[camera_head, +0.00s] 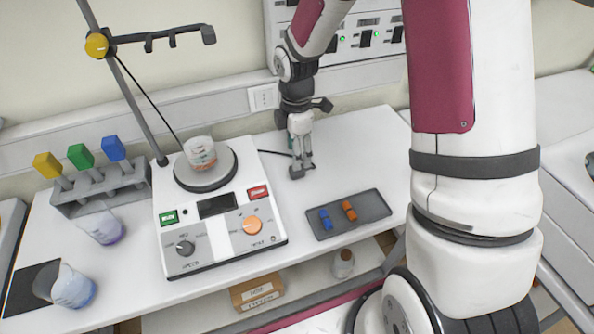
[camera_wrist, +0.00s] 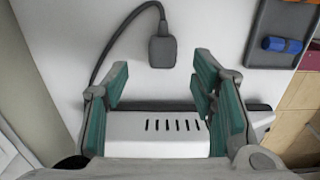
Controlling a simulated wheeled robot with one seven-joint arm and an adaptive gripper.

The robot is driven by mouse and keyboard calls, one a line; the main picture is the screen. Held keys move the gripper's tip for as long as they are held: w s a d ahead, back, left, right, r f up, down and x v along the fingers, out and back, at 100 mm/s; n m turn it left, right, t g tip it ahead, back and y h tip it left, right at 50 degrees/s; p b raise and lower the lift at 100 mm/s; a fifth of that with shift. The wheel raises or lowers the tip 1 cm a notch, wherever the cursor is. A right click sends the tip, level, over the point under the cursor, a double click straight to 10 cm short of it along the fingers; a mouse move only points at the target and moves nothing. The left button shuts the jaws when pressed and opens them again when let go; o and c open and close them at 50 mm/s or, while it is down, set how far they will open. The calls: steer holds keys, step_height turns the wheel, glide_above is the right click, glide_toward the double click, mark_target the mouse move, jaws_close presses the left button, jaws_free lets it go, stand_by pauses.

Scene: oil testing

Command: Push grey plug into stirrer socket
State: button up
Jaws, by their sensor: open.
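The stirrer (camera_head: 218,207) is a white box with a round dark hotplate, a small display, a green and a red button, and a dark and an orange knob. Its vented side (camera_wrist: 160,133) seems to show low between my fingers in the wrist view. The grey plug (camera_wrist: 163,52) lies on the white table with its dark cable curving away left. My gripper (camera_wrist: 160,82) is open and empty, and the plug shows just beyond its fingertips. In the head view my gripper (camera_head: 302,165) points down at the table, right of the stirrer. I cannot make out the socket.
A beaker (camera_head: 200,153) stands on the hotplate. A grey tray (camera_head: 375,204) with blue and orange pieces lies front right. A wall outlet (camera_head: 263,97) is behind.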

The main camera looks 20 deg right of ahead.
steer(key=shift+s+f+p, duration=0.2)
steer(key=shift+f+p, duration=0.3)
steer(key=shift+f, duration=2.1)
steer(key=c, duration=1.2)
